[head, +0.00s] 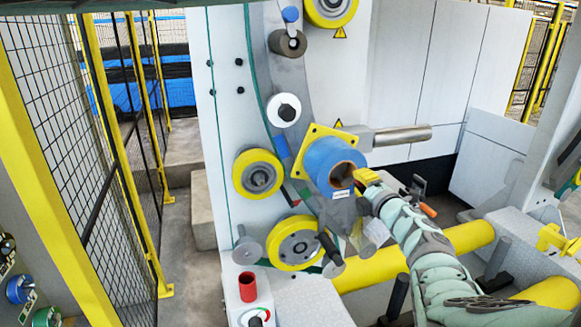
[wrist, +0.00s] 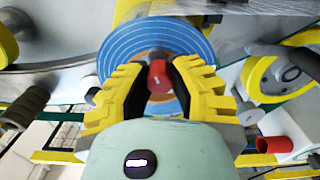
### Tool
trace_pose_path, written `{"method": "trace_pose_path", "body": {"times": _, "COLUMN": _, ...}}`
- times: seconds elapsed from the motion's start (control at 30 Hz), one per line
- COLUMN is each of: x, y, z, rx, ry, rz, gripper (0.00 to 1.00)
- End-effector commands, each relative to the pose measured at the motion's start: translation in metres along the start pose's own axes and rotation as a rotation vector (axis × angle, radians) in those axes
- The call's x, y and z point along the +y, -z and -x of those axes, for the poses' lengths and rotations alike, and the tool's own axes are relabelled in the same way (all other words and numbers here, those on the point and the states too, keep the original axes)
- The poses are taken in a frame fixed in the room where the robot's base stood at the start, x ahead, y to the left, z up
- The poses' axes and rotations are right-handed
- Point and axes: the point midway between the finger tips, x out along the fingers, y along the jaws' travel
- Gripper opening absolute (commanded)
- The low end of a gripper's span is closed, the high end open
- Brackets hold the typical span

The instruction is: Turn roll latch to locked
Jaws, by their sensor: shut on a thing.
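The blue roll (head: 327,160) sits on the machine's front with a yellow square plate behind it. In the wrist view the roll (wrist: 128,43) shows its ringed end face. The roll latch (wrist: 157,76), a short red knob, stands at the roll's centre. My gripper (head: 362,178) is at the roll's open end, to its right in the head view. In the wrist view the yellow and black fingers of my gripper (wrist: 162,72) are closed around the latch from both sides. The latch is hidden by my gripper in the head view, and I cannot read its position.
Yellow rollers (head: 258,174) and a lower yellow wheel (head: 295,243) with a black handle sit close by on the panel. A metal bar (head: 402,136) juts out right of the roll. A yellow-framed fence (head: 110,110) bounds the left side.

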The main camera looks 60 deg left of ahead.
Motion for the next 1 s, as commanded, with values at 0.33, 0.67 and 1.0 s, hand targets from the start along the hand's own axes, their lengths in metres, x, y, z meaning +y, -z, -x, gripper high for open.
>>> {"method": "trace_pose_path", "body": {"times": 0.33, "x": -0.013, "y": -0.002, "z": 0.001, "rx": -0.006, "ry": 0.009, "rz": -0.332, "gripper": 0.00}}
{"method": "trace_pose_path", "body": {"times": 0.67, "x": -0.021, "y": 0.001, "z": 0.001, "rx": -0.003, "ry": 0.003, "rz": -0.628, "gripper": 0.00}}
{"method": "trace_pose_path", "body": {"times": 1.0, "x": -0.028, "y": 0.005, "z": 0.001, "rx": -0.004, "ry": 0.005, "rz": -0.836, "gripper": 0.00}}
